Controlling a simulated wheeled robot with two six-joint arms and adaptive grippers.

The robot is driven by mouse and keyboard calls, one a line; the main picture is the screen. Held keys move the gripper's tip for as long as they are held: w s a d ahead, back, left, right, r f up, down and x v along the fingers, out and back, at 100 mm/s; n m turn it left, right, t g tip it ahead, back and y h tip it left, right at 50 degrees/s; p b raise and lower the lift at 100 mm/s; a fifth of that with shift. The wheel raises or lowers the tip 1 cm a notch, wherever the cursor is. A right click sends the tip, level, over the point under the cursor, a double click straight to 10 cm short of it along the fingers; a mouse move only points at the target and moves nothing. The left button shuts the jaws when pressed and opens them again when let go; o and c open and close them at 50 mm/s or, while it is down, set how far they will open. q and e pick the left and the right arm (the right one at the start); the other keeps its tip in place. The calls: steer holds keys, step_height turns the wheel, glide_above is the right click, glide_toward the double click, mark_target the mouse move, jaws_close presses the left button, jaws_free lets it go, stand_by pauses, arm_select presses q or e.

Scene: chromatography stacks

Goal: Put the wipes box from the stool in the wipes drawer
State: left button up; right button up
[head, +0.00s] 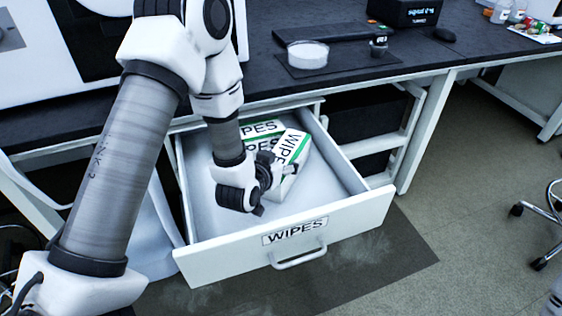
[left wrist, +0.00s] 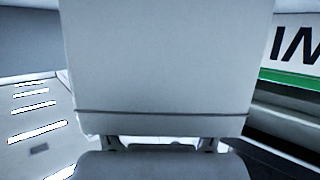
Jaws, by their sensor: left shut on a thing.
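The wipes drawer (head: 340,217) is open, with a WIPES label on its front. My left gripper (head: 284,172) is inside the drawer, shut on a white and green wipes box (head: 291,150), which is tilted. In the left wrist view a plain pale face of the held box (left wrist: 165,65) fills the middle. A second wipes box (head: 259,128) lies behind it in the drawer; part of it is hidden by the held box and my arm. Whether the held box touches the drawer floor cannot be told. My right gripper is not in view.
The dark bench top (head: 265,75) runs above the drawer. A round white dish (head: 308,54) and a black box (head: 404,12) stand on it. The drawer's right and front floor is bare. A wheeled chair base (head: 540,225) is at the far right.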

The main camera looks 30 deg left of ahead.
arm_select(q)
steer(key=o, duration=1.2)
steer(key=shift+o, duration=0.2)
steer(key=shift+r, duration=0.15)
steer(key=p+v, duration=0.1)
steer(key=v, duration=0.3)
steer(key=shift+s+r, duration=0.1)
steer(key=shift+s, duration=0.05)
steer(key=p+v, duration=0.3)
steer(key=p, duration=0.1)
steer(key=shift+r+p, duration=0.2)
steer(key=shift+p, duration=0.15)
steer(key=shift+s+f, duration=0.1)
steer(key=shift+f, duration=0.1)
